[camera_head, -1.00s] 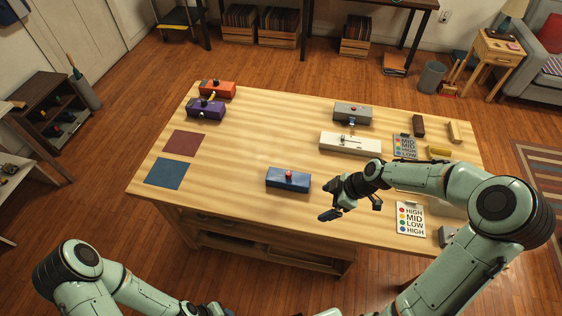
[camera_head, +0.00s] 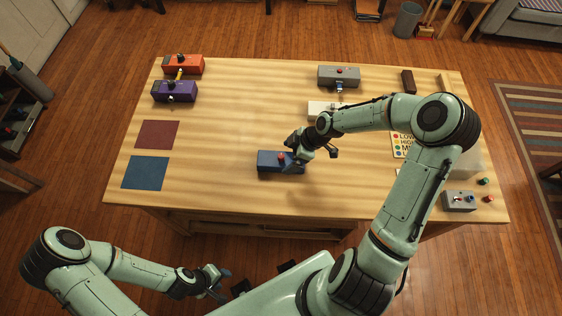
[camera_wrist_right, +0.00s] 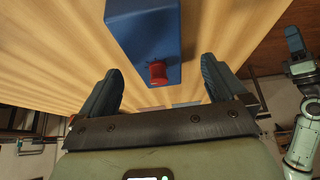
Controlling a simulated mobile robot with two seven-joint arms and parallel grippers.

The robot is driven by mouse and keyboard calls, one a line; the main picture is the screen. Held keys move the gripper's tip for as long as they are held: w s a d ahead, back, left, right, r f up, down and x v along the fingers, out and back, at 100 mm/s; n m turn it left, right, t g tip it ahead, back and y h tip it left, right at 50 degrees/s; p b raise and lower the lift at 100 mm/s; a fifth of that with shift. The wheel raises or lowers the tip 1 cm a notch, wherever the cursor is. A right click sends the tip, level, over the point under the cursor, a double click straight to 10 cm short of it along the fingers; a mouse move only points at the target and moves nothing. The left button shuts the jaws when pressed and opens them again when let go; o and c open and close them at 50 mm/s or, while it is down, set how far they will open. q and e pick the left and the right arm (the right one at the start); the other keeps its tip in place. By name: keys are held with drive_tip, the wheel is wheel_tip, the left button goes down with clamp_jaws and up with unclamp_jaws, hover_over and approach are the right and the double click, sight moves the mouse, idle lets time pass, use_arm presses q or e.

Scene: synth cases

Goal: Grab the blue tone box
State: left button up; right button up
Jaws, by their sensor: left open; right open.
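The blue tone box (camera_head: 268,163) with a red knob on top lies near the front middle of the table. My right gripper (camera_head: 312,158) is open at the right end of the box, partly covering that end. In the right wrist view the blue box (camera_wrist_right: 143,28) and its red knob (camera_wrist_right: 158,72) appear ahead of my right gripper (camera_wrist_right: 160,84), between the lines of its two spread fingers. I see no finger clearly touching the box. My left gripper (camera_head: 220,281) is open and empty, in front of the table and below its front edge.
On the table (camera_head: 225,130), an orange box (camera_head: 183,64) and a purple box (camera_head: 174,91) stand back left. A maroon square (camera_head: 157,134) and a blue square (camera_head: 146,173) lie at left. A grey box (camera_head: 338,76) stands at the back; a small grey switch box (camera_head: 459,201) stands front right.

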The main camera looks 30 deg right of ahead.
sight(285, 158)
drive_tip(key=shift+w+x, duration=0.15)
drive_tip(key=shift+x, duration=1.25)
drive_tip(key=shift+w+x, duration=0.1)
drive_tip(key=shift+x, duration=1.25)
drive_tip(key=shift+d+r, duration=0.1)
drive_tip(key=c, duration=1.1)
